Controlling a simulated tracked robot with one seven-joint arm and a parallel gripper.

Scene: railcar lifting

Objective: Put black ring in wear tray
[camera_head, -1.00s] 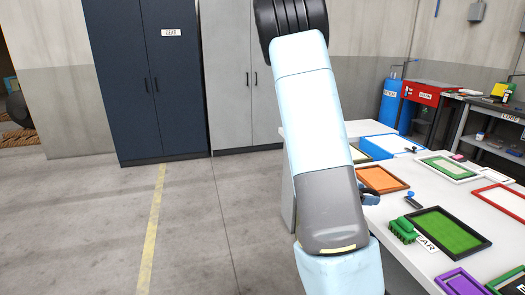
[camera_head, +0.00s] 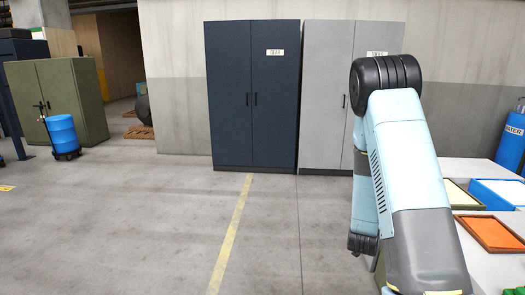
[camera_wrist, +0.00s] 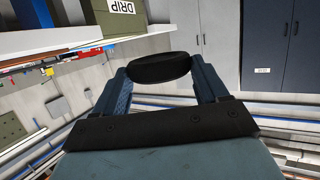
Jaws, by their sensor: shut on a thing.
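In the wrist view my gripper (camera_wrist: 160,85) is shut on the black ring (camera_wrist: 160,68). The ring spans the gap between the two dark blue fingers and shows nearly edge-on as a dark oval. In the head view my pale blue arm stands at the right, and the gripper and ring cannot be made out. A tray that can be told as the wear tray is not in view now.
The white table (camera_head: 489,264) at the right bears an orange tray (camera_head: 472,232) and a blue tray (camera_head: 481,196). Dark blue (camera_head: 252,120) and grey (camera_head: 322,125) cabinets stand behind. A blue drum (camera_head: 62,133) is far left. The floor left of the table is clear.

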